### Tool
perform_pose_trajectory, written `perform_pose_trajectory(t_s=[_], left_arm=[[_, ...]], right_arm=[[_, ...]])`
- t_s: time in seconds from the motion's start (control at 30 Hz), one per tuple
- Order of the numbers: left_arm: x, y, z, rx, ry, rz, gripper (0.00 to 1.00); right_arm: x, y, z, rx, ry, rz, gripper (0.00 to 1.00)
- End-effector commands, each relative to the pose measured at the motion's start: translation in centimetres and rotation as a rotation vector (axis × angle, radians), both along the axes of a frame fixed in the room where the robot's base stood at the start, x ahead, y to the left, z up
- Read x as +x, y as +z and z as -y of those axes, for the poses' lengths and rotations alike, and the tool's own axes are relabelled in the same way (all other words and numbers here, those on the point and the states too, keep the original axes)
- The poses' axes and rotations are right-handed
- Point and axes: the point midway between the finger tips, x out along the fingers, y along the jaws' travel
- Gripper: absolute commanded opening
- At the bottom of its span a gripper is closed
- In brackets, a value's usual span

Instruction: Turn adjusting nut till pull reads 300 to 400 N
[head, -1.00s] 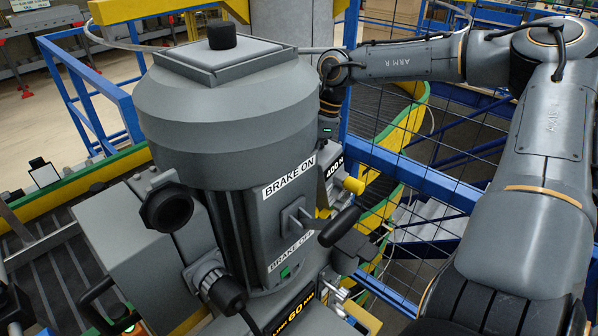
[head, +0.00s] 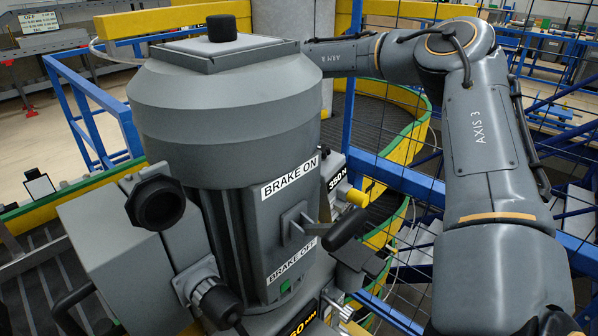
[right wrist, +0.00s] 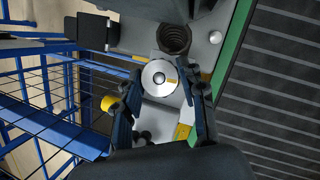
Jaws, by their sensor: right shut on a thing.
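The adjusting nut (right wrist: 160,77), a round silver disc with a small yellow mark, lies between the fingers of my right gripper (right wrist: 161,72) in the right wrist view. The gripper is shut on it. In the head view the pull readout (head: 337,177) on the drive's side appears to read 350 N. My right arm reaches behind the big grey motor (head: 235,110), which hides the right gripper and the nut there. My left gripper is not in view.
A black-knobbed brake lever (head: 347,228) sticks out between the BRAKE ON and BRAKE OFF labels. A yellow knob (head: 355,197) is beside the readout. Blue rails and wire mesh (head: 400,175) stand close to my right arm. The green-and-yellow-edged spiral conveyor (head: 415,115) curves behind.

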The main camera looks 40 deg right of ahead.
Motion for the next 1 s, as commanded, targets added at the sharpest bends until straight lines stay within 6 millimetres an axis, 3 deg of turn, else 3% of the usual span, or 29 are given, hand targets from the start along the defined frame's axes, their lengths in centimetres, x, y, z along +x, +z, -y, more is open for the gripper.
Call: perform_pose_trajectory(t_s=[0.5,1.0], left_arm=[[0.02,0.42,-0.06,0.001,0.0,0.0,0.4],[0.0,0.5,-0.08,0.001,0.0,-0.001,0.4]], right_arm=[[0.18,-0.13,-0.15,-0.009,0.35,-0.094,0.09],[0.19,-0.16,-0.19,-0.01,0.427,-0.112,0.09]])
